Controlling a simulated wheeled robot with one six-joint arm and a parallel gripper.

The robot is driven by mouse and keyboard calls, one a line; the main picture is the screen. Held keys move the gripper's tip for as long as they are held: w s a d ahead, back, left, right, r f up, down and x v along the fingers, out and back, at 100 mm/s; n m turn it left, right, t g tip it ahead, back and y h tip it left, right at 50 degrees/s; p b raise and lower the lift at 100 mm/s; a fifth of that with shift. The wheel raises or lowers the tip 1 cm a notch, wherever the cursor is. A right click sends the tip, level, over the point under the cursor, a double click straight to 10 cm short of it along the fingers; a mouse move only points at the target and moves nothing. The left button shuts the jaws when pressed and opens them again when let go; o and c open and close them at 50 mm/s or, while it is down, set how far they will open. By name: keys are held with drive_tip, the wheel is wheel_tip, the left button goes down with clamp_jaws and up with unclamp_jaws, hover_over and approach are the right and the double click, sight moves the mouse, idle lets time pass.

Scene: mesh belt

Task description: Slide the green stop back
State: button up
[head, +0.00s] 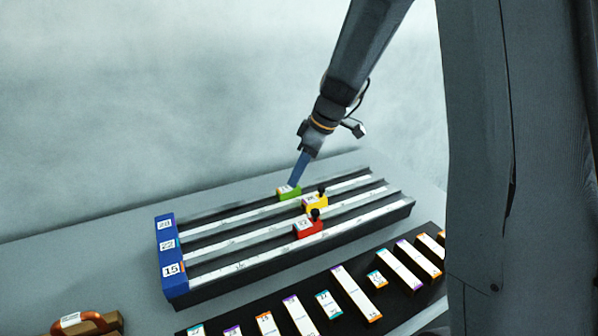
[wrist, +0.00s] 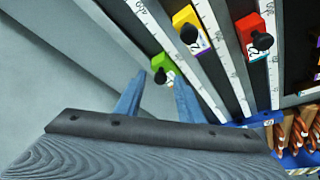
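The green stop (head: 288,192) sits on the farthest of three ruled tracks, and it also shows in the wrist view (wrist: 163,62) with its black knob toward my fingers. My gripper (head: 293,184) points down at the green stop from above. In the wrist view my gripper (wrist: 160,77) has its two blue fingers apart, with the knob between their tips and gaps visible on both sides. The knob is hidden by the fingers in the head view. The track rack (head: 240,279) has a blue end block (head: 178,285) at its left, with labels 28, 22 and 15.
A yellow stop (head: 316,204) is on the middle track and a red stop (head: 308,227) on the nearest, both with black knobs. A dark tray (head: 385,318) with several numbered bars lies in front. A wooden block with a red-brown handle (head: 88,321) is at lower left.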

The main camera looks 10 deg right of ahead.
drive_tip(key=b+v, duration=0.1)
drive_tip(key=v, duration=0.6)
drive_tip(key=shift+d+r, duration=0.15)
drive_tip(key=shift+r, duration=0.2)
drive_tip(key=shift+s, duration=0.15)
